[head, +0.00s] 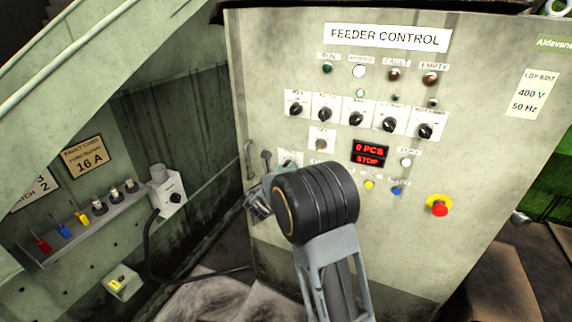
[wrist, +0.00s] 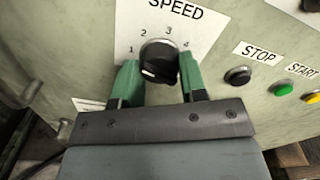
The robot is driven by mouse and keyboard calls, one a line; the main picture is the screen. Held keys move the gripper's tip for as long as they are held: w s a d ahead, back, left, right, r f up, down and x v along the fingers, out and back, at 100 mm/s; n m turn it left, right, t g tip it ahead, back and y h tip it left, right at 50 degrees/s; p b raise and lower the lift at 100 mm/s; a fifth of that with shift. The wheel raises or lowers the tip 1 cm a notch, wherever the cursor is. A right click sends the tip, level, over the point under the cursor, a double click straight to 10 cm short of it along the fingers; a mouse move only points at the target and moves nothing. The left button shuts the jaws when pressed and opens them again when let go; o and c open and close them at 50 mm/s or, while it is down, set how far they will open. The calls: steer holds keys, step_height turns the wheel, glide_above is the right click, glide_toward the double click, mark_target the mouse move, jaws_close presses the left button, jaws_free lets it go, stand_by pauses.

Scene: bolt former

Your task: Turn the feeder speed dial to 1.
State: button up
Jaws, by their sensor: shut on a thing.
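The feeder speed dial (wrist: 158,60) is a black round knob on a white plate marked SPEED, with the numbers 1 to 4 in an arc above it. A small pale mark shows at the knob's lower left; I cannot tell for sure which number the dial points at. My gripper (wrist: 160,76) has its green fingers on the left and right sides of the knob, shut on it. In the head view the dial's plate (head: 291,157) shows only in part, and my wrist hides most of the knob and fingers.
A black STOP button (wrist: 238,76) and a green START button (wrist: 284,89) sit right of the dial. A display (head: 369,153) reads 0 PCS, STOP. A row of selector knobs (head: 359,115) is above. A red emergency button (head: 439,207) is at right. Handles (head: 250,158) stand left.

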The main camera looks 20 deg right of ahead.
steer(key=shift+r+n+p, duration=0.15)
steer(key=shift+n+p, duration=1.3)
steer(key=shift+n, duration=0.55)
steer(key=o, duration=0.9)
steer(key=v, duration=1.3)
steer(key=shift+s+a+p, duration=0.3)
